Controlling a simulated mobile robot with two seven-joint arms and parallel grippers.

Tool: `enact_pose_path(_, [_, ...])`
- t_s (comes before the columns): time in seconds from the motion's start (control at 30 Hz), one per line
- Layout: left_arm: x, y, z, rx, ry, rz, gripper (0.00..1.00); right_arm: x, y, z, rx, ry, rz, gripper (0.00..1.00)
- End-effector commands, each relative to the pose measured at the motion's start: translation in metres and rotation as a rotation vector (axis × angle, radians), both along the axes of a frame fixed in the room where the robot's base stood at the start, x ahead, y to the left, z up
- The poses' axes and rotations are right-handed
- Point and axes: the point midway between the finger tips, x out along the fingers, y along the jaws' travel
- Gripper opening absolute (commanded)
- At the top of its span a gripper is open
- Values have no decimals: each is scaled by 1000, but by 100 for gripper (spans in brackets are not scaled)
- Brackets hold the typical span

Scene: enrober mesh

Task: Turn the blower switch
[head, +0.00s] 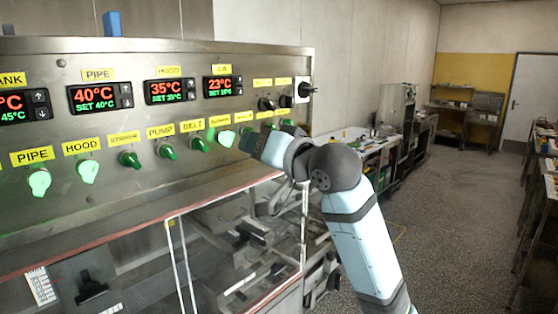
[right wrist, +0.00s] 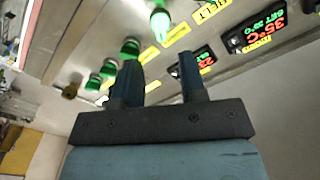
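A row of green rotary switches runs along the steel control panel (head: 150,200). Right of the BELT switch (head: 199,144) is a brightly lit switch (head: 226,138), also in the right wrist view (right wrist: 160,20). The small labels right of BELT are too small to read, so I cannot tell which switch is the blower's. My right gripper (head: 247,142) is at the panel just right of the lit switch and hides part of the row. In the right wrist view its fingers (right wrist: 160,62) are apart with nothing visibly gripped. Contact is unclear. My left gripper is out of view.
Red-and-green temperature displays (head: 170,91) sit above the switches. Black knobs (head: 267,104) and a black-handled switch (head: 306,89) are at the panel's right end. A clear-windowed enclosure (head: 235,265) lies below. Open floor (head: 450,215) is to the right.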

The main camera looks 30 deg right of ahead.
Motion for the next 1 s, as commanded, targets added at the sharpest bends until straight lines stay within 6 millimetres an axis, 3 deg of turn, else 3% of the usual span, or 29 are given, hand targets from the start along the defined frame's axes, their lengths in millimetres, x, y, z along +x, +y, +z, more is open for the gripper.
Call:
enact_pose_path(0.1, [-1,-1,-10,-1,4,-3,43,-25,-9,-2,0,-3,-1,38])
enact_pose_path(0.33, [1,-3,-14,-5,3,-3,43,-52,-19,-1,0,-2,0,38])
enact_pose_path(0.9, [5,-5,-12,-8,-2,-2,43,-58,-21,0,1,0,0,38])
enact_pose_path(1.0, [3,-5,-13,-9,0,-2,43,-55,-21,-7,-3,7,-1,38])
